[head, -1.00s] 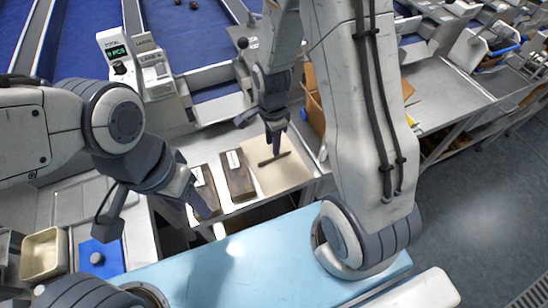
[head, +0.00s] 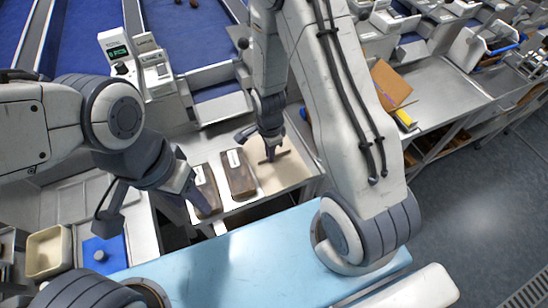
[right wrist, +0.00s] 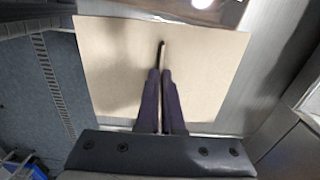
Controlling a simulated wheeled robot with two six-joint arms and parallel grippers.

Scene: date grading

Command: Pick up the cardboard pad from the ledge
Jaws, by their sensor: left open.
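The pad appears to lie flat. My left gripper (head: 198,203) is open beside the left pack; its fingertips are partly unclear.
Two dark packs of dates (head: 238,175) (head: 208,190) lie left of the pad. A light blue surface (head: 240,260) runs along the front. A cream bin (head: 45,252) and a blue mat (head: 105,255) are at lower left. A brown cardboard piece (head: 390,83) lies at right.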

